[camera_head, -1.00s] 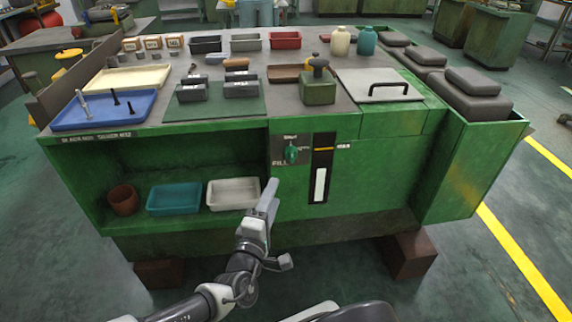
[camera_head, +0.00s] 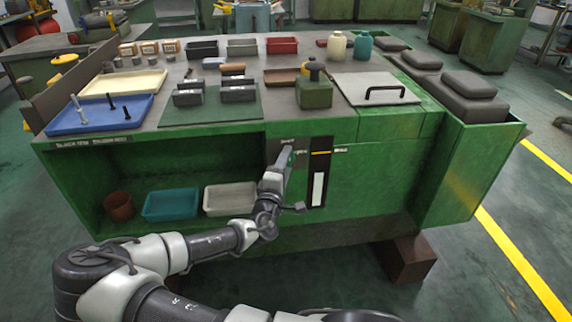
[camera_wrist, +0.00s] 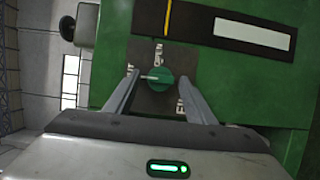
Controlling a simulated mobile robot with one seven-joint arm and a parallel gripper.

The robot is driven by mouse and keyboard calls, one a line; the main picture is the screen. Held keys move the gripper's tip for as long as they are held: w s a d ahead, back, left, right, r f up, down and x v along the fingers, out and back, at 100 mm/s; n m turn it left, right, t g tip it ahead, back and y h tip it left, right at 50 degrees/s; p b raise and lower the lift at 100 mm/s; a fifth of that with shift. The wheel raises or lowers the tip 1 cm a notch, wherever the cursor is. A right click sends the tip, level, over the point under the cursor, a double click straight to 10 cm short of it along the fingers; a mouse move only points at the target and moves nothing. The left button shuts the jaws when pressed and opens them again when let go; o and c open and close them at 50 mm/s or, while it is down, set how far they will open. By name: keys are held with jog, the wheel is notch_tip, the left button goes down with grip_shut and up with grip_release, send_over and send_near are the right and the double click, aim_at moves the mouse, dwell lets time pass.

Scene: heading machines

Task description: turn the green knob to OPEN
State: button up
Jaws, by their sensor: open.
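The green knob (camera_wrist: 160,79) sits on a dark label plate (camera_wrist: 148,97) on the front of the green machine. In the wrist view its white pointer line points left, toward a label that seems to read SHUT. OPEN is printed above the knob and FILL to its lower right, partly hidden by a finger. My gripper (camera_wrist: 161,78) is open, with one finger on each side of the knob; I cannot tell whether either touches it. In the head view my gripper (camera_head: 286,158) covers most of the knob.
A sight gauge (camera_head: 318,187) with a white strip is just right of the knob. Left is an open shelf with a white tray (camera_head: 230,211), a teal tray (camera_head: 170,219) and a brown pot. The machine top (camera_head: 205,65) holds trays, blocks and bottles.

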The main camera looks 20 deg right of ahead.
jog(key=shift+c, duration=0.5)
jog(key=c, duration=0.9)
jog(key=shift+c, duration=0.2)
jog(key=shift+r+m+p, duration=0.1)
jog(key=shift+m+p, duration=0.25)
jog(key=shift+m, duration=0.05)
jog(key=m+y, duration=0.2)
jog(key=m, duration=0.2)
jog(key=m+y+p, duration=0.1)
jog(key=m+y, duration=0.1)
jog(key=m, duration=0.2)
jog(key=d+m+g+y+p, duration=0.1)
jog(key=m+y, duration=0.2)
jog(key=m, duration=0.1)
jog(key=shift+s+r, duration=0.15)
jog(key=shift+r, duration=0.25)
jog(key=shift+m, duration=0.3)
